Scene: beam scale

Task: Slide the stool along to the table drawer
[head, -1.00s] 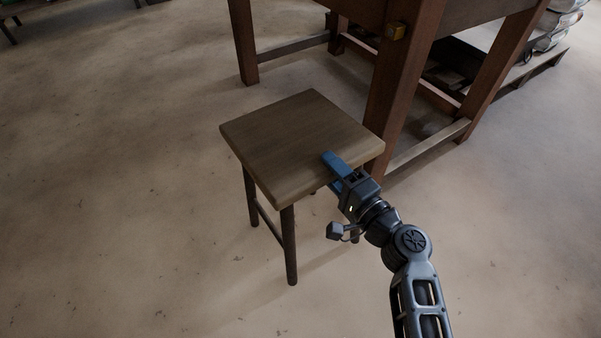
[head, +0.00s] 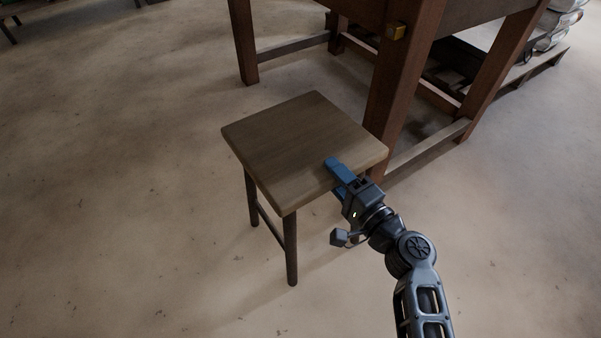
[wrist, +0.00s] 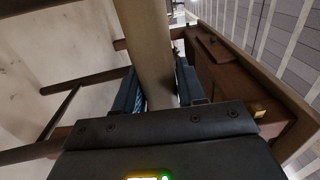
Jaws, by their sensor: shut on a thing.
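The wooden stool (head: 300,145) stands upright on the floor, with a square brown seat and dark legs. My gripper (head: 333,170) is shut on the near right edge of the seat, its blue fingers above and below the board. In the wrist view the seat's edge (wrist: 150,55) runs between the two blue fingers (wrist: 155,90). The table (head: 395,85) stands just behind and right of the stool, its reddish leg close to the seat's right corner. The drawer cannot be made out clearly in the head view.
A small brass-coloured fitting (head: 397,32) sits on the table leg. A pale low platform with stacked bags (head: 557,30) stands at the back right. The floor (head: 120,180) left of and in front of the stool is clear.

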